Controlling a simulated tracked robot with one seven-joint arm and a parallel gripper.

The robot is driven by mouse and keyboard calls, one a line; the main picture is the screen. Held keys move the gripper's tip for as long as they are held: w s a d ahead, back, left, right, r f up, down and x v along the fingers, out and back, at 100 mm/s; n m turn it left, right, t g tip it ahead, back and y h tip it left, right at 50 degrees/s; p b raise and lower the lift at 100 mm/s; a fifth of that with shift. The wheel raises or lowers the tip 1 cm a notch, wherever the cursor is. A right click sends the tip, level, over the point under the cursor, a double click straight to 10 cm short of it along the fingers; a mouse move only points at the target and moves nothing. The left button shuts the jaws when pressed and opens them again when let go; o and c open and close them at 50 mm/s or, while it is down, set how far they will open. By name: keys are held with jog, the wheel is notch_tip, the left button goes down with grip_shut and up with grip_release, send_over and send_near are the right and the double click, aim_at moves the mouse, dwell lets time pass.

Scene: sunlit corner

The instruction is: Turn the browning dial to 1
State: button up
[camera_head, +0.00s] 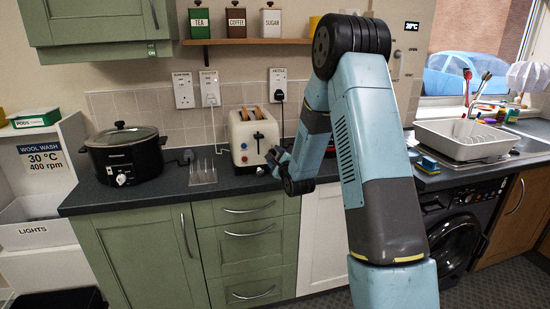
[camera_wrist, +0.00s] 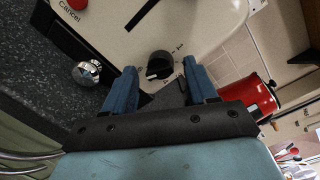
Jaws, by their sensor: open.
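The cream toaster (camera_head: 245,150) stands on the dark worktop with bread in its slots. In the wrist view its cream face (camera_wrist: 120,45) carries a round black browning dial (camera_wrist: 158,65) with a pale mark near its lower edge. A red Cancel button (camera_wrist: 78,4) is at the upper left. My gripper (camera_head: 276,156) is at the toaster's right front side in the head view. In the wrist view its two blue fingers (camera_wrist: 160,72) are spread, one on each side of the dial; contact cannot be told.
A silver knob (camera_wrist: 88,72) sits beside the toaster's dark lower edge. A red object (camera_wrist: 250,93) is beyond the right finger. A black slow cooker (camera_head: 122,155) and a clear rack (camera_head: 203,176) stand left of the toaster. A shelf with canisters (camera_head: 236,22) hangs above.

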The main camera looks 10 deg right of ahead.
jog(key=shift+w, duration=0.3)
jog(key=shift+c, duration=0.4)
jog(key=c, duration=0.9)
jog(key=shift+c, duration=0.2)
